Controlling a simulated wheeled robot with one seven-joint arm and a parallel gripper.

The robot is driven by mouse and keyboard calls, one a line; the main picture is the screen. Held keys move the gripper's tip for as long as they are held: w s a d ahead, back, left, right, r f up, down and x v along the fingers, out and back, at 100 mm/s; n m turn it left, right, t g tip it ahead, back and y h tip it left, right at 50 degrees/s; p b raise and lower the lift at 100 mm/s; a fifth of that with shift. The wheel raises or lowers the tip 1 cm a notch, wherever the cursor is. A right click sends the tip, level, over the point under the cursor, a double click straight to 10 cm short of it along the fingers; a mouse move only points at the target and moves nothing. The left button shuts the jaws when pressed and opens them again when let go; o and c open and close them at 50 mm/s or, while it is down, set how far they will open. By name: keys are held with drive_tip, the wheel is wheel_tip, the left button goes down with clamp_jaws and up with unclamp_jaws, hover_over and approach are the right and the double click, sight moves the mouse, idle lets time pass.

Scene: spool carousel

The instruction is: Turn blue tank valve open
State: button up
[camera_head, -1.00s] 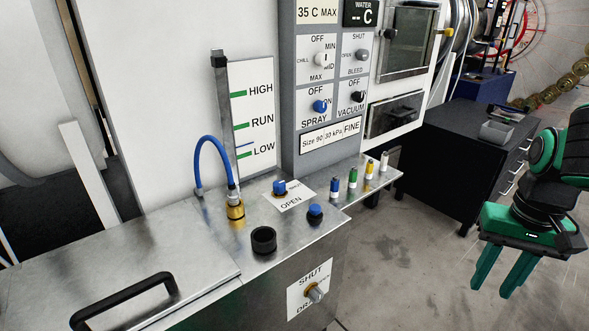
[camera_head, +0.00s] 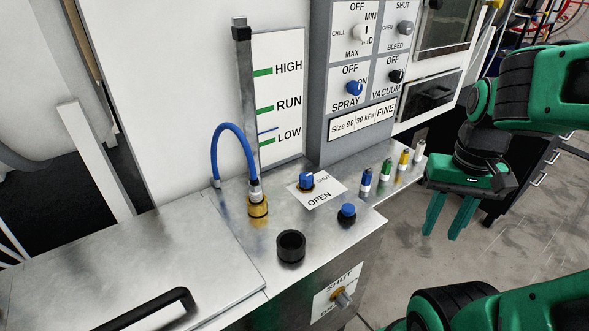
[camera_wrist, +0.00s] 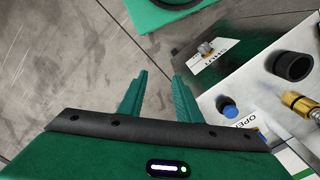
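The blue tank valve (camera_head: 306,180) is a small blue knob on a brass base on the steel tank top. Its white label (camera_head: 322,190) reads SHUT to the right and OPEN below. I cannot tell exactly where the knob points. My gripper (camera_head: 449,222) is open and empty, pointing down in the air to the right of the valve, apart from everything. In the wrist view my two fingers (camera_wrist: 160,80) stand apart with bare floor between them. Part of the OPEN label (camera_wrist: 240,124) shows there; the valve is mostly hidden behind the gripper body.
A blue button-like knob on a black base (camera_head: 347,212) and a black round socket (camera_head: 291,246) stand nearby. A brass fitting (camera_head: 258,206) carries a blue hose (camera_head: 217,142). Several coloured plugs (camera_head: 384,172) line the ledge. A drain valve (camera_head: 342,297) juts from the front.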

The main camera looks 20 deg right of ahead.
drive_tip(key=o, duration=0.5)
drive_tip(key=shift+s+r, duration=0.15)
drive_tip(key=shift+s, duration=0.05)
drive_tip(key=shift+r+n, duration=0.3)
drive_tip(key=shift+r, duration=0.05)
wheel_tip(320, 180, up, 4)
drive_tip(key=n, duration=2.2)
hover_over(306, 176)
wheel_tip(306, 176, down, 10)
drive_tip(key=shift+w+f, duration=0.15)
